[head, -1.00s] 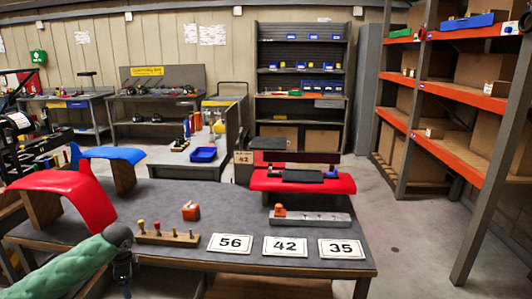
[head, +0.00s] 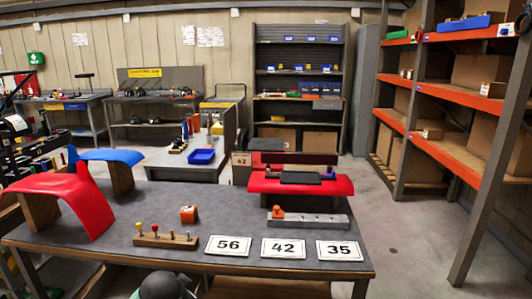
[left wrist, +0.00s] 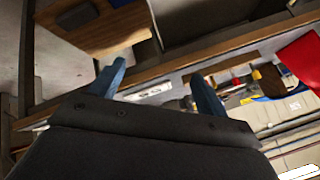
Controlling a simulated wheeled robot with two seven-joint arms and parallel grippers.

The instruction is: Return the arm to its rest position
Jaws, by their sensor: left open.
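My left gripper (left wrist: 158,92) shows in the left wrist view with its two blue fingers apart and nothing between them. The edge of the workbench and floor lie beyond it. In the head view a dark rounded part of my left arm shows at the bottom edge, below the front edge of the grey-topped table (head: 210,213). The left gripper itself is out of the head view. My right gripper is in neither view.
Shelving (head: 470,150) stands right, with clear floor (head: 405,240) beside the table.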

